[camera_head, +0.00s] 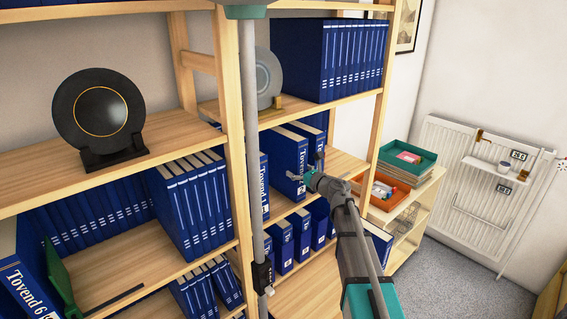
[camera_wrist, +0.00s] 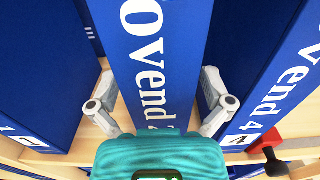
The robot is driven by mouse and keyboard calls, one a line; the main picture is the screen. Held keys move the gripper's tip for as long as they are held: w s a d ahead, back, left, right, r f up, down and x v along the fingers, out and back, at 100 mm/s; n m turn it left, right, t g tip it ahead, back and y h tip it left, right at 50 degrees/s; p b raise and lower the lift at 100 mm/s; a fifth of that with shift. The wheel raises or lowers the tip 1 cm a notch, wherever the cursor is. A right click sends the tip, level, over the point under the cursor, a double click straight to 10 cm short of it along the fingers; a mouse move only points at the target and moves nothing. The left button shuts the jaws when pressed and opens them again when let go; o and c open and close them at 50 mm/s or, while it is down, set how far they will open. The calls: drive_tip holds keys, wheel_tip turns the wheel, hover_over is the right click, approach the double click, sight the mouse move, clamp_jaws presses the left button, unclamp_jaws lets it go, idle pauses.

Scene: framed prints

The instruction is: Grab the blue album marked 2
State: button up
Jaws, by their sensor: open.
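The blue album marked 2 (camera_head: 285,155) stands upright on the middle shelf, its spine lettered "Tovend 2" in white. In the wrist view its spine (camera_wrist: 155,60) fills the centre, its lower end hidden behind my gripper's teal body. My gripper (camera_head: 314,172) is in front of this album in the head view. In the wrist view my open gripper (camera_wrist: 160,98) has one finger at each side of the spine; I cannot tell whether either finger touches it.
Other blue albums stand close on both sides, the right one (camera_wrist: 275,80) marked 4. A wooden upright (camera_head: 232,150) is left of the album. An orange tray (camera_head: 380,192) and teal tray (camera_head: 407,160) sit to the right. A red-and-black object (camera_wrist: 268,150) shows low right.

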drive_tip(key=shift+x, duration=0.85)
drive_tip(key=c, duration=1.3)
